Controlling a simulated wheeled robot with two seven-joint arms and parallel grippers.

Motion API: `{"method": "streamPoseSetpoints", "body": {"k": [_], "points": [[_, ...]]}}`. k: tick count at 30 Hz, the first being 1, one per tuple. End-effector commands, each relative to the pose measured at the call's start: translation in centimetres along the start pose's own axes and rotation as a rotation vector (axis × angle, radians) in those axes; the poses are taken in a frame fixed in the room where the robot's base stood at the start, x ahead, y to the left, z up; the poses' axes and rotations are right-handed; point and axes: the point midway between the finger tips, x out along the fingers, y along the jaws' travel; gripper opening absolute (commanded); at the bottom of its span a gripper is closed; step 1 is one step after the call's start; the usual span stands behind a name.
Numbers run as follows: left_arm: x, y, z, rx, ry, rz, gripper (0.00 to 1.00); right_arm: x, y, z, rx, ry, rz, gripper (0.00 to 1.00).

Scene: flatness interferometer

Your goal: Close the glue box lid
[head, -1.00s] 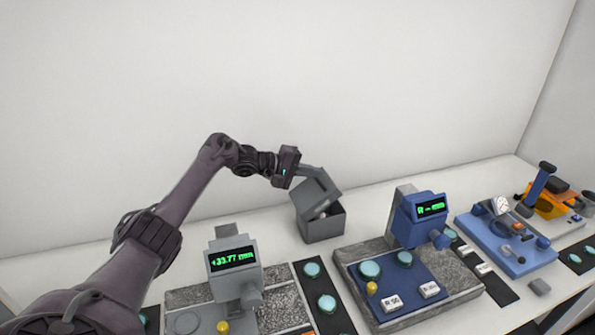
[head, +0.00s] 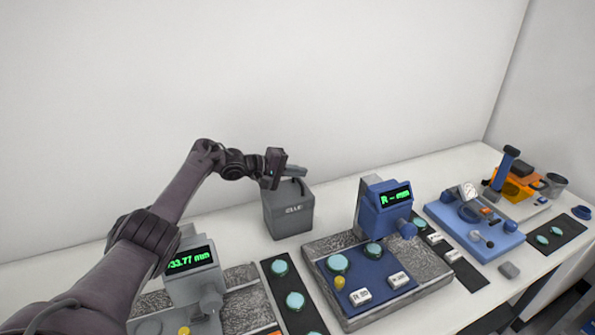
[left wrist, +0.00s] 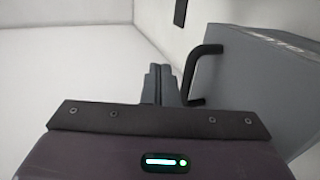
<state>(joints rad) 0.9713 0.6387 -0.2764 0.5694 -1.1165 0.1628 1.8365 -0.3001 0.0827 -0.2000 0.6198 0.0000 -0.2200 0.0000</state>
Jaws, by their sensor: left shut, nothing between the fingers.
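The grey glue box (head: 288,218) stands on the bench near the back wall, with faint lettering on its front. Its lid (head: 296,186) lies down over the top, and the box looks closed. In the left wrist view the box (left wrist: 255,85) fills the right side, with a dark bar handle (left wrist: 203,72) on it. My left gripper (head: 301,171) is just above the lid at its back, fingers together and empty. The fingers also show in the left wrist view (left wrist: 160,80), beside the handle; whether they touch the lid I cannot tell. My right gripper is not in view.
A grey gauge with a green display (head: 190,260) stands in front, left of the box. A blue gauge (head: 383,208) on a granite plate (head: 440,292) stands to the right. Teal discs lie on a dark strip (head: 283,302) between them. Further blue and orange devices (head: 474,228) stand at the right.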

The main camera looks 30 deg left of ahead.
Motion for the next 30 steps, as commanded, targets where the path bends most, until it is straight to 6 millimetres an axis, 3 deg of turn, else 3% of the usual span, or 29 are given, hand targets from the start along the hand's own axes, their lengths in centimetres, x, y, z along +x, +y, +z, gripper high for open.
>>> {"method": "streamPoseSetpoints", "body": {"k": [16, 27, 30], "points": [[-0.1, 0.4, 0.0, 0.0, 0.0, 0.001, 0.0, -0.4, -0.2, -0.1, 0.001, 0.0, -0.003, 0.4], [-1.7, 4.7, 0.3, 0.002, -0.002, 0.002, 0.0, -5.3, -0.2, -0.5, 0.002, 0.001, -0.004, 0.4], [-2.7, 5.8, 0.2, 0.007, -0.001, 0.004, 0.0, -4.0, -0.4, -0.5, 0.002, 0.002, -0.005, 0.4]]}}
